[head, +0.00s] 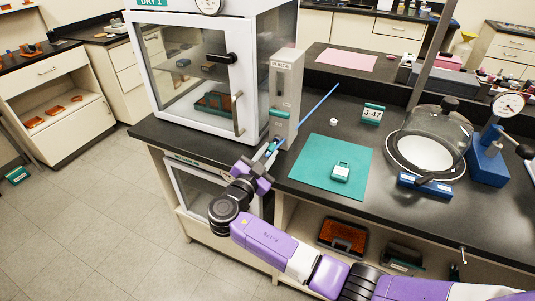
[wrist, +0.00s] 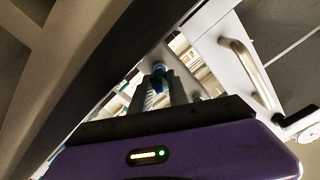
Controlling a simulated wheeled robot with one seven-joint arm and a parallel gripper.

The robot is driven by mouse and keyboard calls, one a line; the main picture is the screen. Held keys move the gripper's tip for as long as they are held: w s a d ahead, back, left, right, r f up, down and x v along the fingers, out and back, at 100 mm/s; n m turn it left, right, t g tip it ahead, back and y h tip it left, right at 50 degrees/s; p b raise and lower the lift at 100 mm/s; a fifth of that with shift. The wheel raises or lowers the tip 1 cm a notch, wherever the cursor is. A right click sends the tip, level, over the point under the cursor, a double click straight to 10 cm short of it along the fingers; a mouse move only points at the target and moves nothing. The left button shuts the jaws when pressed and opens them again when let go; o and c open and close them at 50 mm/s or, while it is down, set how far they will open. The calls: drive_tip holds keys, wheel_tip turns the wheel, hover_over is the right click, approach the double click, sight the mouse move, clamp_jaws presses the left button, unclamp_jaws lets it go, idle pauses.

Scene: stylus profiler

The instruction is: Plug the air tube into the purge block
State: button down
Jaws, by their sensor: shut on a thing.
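The purge block (head: 287,82), a tall grey box marked PURGE with a teal band low on it, stands at the bench's front edge beside the dry cabinet. The blue air tube (head: 319,105) slants from the bench top at the right down toward the block's lower part. My gripper (head: 272,147) is at the block's lower front, shut on the tube's blue end. In the wrist view the blue end (wrist: 158,70) shows between my gripper's fingers (wrist: 161,90). I cannot tell whether the tube end touches or sits in a port; the port itself is hidden.
The glass-doored dry cabinet (head: 185,75) stands close at the left, with its handle (head: 238,105) near my gripper. A glass bell jar (head: 430,135) stands farther right. The black bench edge is close.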

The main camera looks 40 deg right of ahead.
drive_tip(key=shift+d, duration=0.15)
drive_tip(key=shift+w+d+b, duration=0.15)
drive_tip(key=shift+d+b, duration=0.15)
drive_tip(key=shift+b, duration=0.1)
drive_tip(key=shift+w+d, duration=0.15)
drive_tip(key=shift+d, duration=0.15)
drive_tip(key=shift+d+b, duration=0.25)
drive_tip(key=shift+b, duration=0.15)
drive_tip(key=shift+d+r, duration=0.1)
drive_tip(key=shift+d, duration=0.05)
idle(0.4)
drive_tip(key=shift+b+v, duration=0.35)
drive_tip(key=shift+v, duration=0.9)
